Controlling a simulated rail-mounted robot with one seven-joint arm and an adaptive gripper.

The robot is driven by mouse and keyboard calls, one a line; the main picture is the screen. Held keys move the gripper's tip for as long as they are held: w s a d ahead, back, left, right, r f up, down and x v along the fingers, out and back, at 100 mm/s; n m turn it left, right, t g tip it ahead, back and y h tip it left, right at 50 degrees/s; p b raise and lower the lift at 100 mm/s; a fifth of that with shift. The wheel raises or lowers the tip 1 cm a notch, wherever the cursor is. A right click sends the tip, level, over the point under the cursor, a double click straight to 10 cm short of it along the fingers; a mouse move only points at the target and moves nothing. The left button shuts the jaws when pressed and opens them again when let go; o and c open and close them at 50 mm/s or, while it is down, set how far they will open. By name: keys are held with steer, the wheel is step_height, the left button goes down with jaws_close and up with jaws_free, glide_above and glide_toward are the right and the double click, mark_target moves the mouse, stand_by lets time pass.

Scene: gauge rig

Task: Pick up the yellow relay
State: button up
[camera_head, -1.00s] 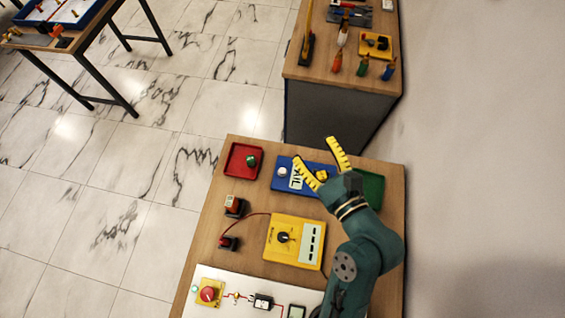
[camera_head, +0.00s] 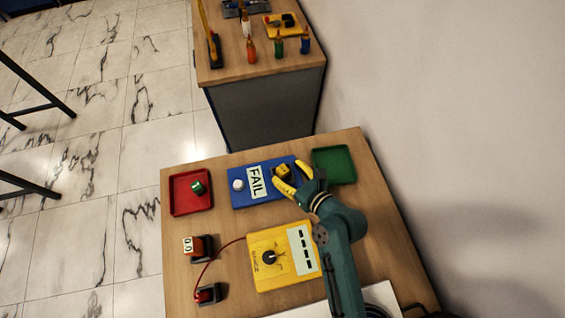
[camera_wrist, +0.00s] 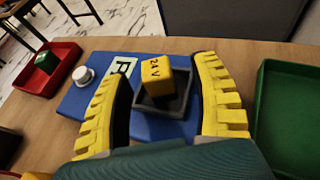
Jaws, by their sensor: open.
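The yellow relay (camera_wrist: 158,76) is a small block marked "24 V". It stands in a dark square socket (camera_wrist: 178,103) on the blue FAIL rig (camera_wrist: 140,125). In the head view the relay (camera_head: 284,171) sits at the right end of the blue rig (camera_head: 240,199). My gripper (camera_wrist: 158,72) is open, with its yellow ribbed fingers on either side of the relay and a gap on both sides. In the head view my gripper (camera_head: 290,178) is at the rig's right end and partly covers the socket.
A red tray (camera_head: 182,207) with a green part (camera_head: 198,187) lies left of the rig, and an empty green tray (camera_head: 335,165) lies right. A white knob (camera_head: 238,185) stands on the rig. A yellow meter (camera_head: 265,277) with a red cable lies in front.

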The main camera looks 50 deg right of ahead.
mark_target(279, 167)
steer(key=b+x, duration=0.1)
steer(key=x, duration=0.4)
steer(key=shift+w+a+f, duration=0.1)
steer(key=shift+a, duration=0.1)
steer(key=shift+c, duration=0.3)
jaws_close()
